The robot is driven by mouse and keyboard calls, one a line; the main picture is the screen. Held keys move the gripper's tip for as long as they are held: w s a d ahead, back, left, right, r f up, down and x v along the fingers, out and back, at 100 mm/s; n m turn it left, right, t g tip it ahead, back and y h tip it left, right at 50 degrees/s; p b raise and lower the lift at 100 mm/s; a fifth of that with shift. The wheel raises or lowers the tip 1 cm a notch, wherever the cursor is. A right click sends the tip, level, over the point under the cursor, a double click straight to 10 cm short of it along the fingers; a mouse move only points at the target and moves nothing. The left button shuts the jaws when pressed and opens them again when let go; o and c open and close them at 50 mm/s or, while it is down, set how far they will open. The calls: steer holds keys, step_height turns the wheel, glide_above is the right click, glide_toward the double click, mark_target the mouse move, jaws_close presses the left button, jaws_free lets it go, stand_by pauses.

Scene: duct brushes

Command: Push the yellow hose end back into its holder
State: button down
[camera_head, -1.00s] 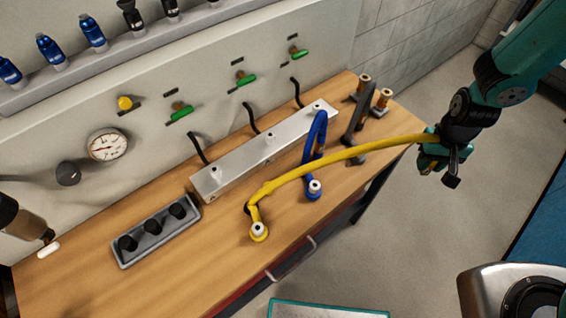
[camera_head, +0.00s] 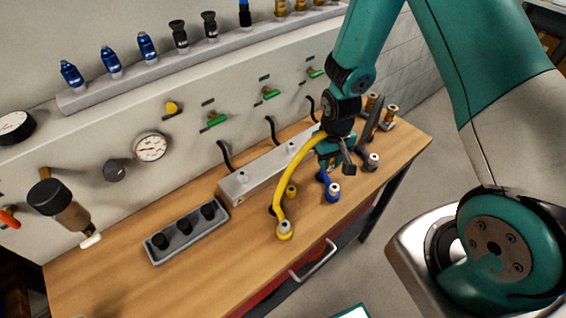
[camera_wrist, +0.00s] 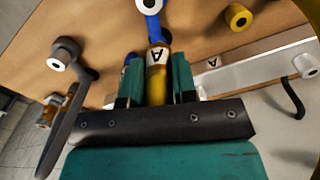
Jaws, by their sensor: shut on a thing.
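The yellow hose (camera_head: 286,185) arches from a yellow base with a white cap (camera_head: 284,229) near the table's front up to my gripper (camera_head: 335,158). My gripper is shut on the yellow hose end. In the wrist view, the yellow hose end (camera_wrist: 157,85) with a white "A" label is between my teal fingers (camera_wrist: 157,70). In the head view the gripped end is mostly hidden by my gripper. A short yellow stub (camera_head: 291,191) stands behind the hose; it also shows in the wrist view (camera_wrist: 238,17). I cannot tell whether it is the holder.
A blue hose fitting (camera_head: 333,191) stands close below my gripper. A grey hose (camera_head: 374,125) and brass fittings (camera_head: 391,113) are at its right. A metal block (camera_head: 245,178) with black hoses lies behind. A grey tray (camera_head: 187,232) is at the left. Bare table lies in front.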

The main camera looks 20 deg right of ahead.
steer(key=a+r+n+p, duration=0.2)
steer(key=a+n+p, duration=0.1)
steer(key=a, duration=0.7)
steer(key=shift+w+a+r+n+p, duration=0.15)
steer(key=shift+w+r+n+p, duration=0.15)
steer(key=shift+w+r+p, duration=0.1)
steer(key=shift+f, duration=0.15)
steer(key=shift+f+b, duration=2.15)
steer(key=shift+f, duration=0.65)
steer(key=shift+s+f+b, duration=0.1)
steer(key=shift+f+b, duration=0.35)
steer(key=c, duration=0.8)
jaws_free()
